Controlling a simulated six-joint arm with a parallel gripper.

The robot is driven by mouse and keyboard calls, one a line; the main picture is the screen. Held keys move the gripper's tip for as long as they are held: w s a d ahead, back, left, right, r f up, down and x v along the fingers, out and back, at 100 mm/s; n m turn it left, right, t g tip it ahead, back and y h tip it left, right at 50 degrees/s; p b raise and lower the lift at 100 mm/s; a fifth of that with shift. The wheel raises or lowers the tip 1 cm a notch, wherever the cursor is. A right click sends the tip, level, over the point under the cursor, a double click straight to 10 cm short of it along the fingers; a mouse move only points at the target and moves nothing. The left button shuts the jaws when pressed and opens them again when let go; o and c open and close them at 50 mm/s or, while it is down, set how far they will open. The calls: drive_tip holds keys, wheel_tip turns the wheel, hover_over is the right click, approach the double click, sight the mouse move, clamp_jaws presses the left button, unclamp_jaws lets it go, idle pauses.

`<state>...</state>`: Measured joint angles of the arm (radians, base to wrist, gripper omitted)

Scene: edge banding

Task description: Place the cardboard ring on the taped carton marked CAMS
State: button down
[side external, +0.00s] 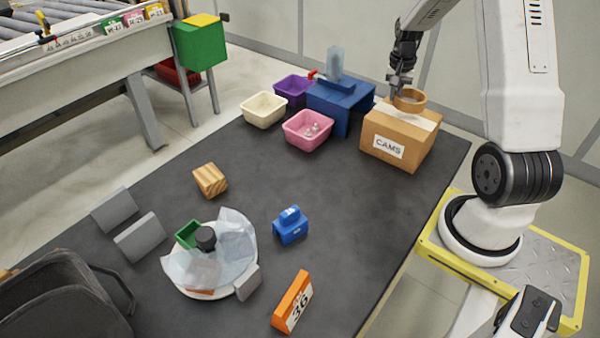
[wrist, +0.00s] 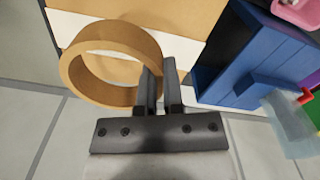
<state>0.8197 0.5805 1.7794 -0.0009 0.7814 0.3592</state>
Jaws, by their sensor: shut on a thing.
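The cardboard ring (side external: 409,100) is a tan hoop at the top of the carton marked CAMS (side external: 401,139). The carton is brown with a pale tape strip across its top and a white CAMS label on its front. My gripper (side external: 400,84) is at the ring's left side, shut on its wall. In the wrist view my gripper (wrist: 160,83) pinches the right wall of the ring (wrist: 109,62), and the carton top (wrist: 185,17) with its white tape lies behind it. I cannot tell whether the ring touches the carton.
A blue stand (side external: 340,103) with a translucent part stands just left of the carton. Pink (side external: 308,142), purple (side external: 293,92) and cream (side external: 263,120) bins sit further left. The dark table (side external: 350,190) is clear in front of the carton.

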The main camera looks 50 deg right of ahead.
sight(390, 113)
drive_tip(key=shift+f, duration=0.1)
drive_tip(key=shift+w+d+f, duration=0.1)
drive_tip(key=shift+w+f, duration=0.05)
drive_tip(key=shift+f, duration=1.6)
drive_tip(key=shift+f, duration=0.1)
drive_tip(key=c, duration=0.8)
unclamp_jaws()
drive_tip(key=shift+o, duration=0.2)
wheel_tip(390, 113, up, 12)
drive_tip(key=shift+r, duration=0.15)
